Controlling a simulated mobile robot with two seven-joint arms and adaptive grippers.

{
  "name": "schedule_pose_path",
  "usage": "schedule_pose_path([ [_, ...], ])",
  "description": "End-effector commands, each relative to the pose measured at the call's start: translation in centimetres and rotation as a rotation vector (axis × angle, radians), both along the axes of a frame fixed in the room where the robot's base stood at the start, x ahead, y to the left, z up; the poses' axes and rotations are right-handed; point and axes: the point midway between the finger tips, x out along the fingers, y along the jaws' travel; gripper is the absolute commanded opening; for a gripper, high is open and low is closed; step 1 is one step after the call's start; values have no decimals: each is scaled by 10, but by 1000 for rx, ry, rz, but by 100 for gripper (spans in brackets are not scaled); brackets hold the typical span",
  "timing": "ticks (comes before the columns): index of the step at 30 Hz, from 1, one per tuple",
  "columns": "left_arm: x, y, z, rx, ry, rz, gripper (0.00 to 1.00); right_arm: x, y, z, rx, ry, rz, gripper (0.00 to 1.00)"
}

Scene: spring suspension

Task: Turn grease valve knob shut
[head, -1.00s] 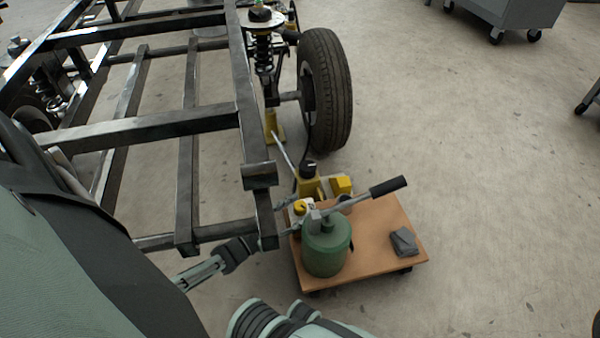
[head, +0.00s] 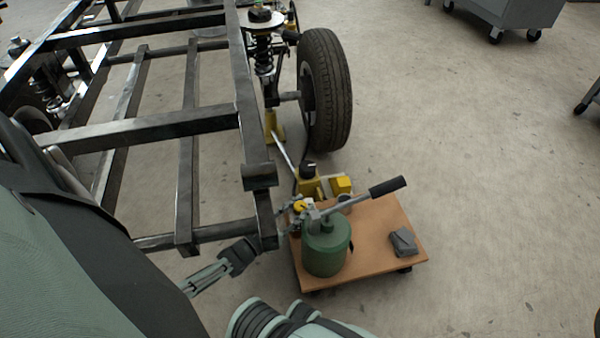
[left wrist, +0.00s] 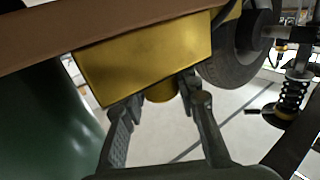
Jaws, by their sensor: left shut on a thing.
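The grease pump is a green tank (head: 326,248) with a long grey handle that ends in a black grip (head: 388,186). A small yellow knob (head: 299,206) sits at the tank's upper left. My left gripper (head: 293,212) is at this knob, its fingers partly hidden. In the left wrist view a yellow block (left wrist: 145,60) fills the upper middle, with a short yellow round part (left wrist: 160,91) below it. The fingers of my left gripper (left wrist: 157,98) lie either side of the round part and are shut on the knob. My right gripper is not in view.
The pump stands on a brown wheeled board (head: 376,240) with a grey cloth-like lump (head: 403,242). A yellow jack (head: 312,184) is just behind. The steel frame (head: 262,175) is close on the left, and a tyre (head: 326,90) stands beyond.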

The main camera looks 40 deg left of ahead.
Motion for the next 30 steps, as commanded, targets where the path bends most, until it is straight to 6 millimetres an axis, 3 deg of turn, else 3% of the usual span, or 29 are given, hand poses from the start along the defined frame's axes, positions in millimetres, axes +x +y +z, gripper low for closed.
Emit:
schedule_pose_path([
  [6,0,-1,2,-5,1,169,1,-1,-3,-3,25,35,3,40],
  [16,0,0,0,0,3,193,1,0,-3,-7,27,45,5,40],
  [17,-1,0,0,0,3,193,31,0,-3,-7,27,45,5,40],
  [22,0,0,0,0,3,192,52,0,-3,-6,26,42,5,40],
  [30,-1,0,0,0,3,192,53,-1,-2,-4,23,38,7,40],
])
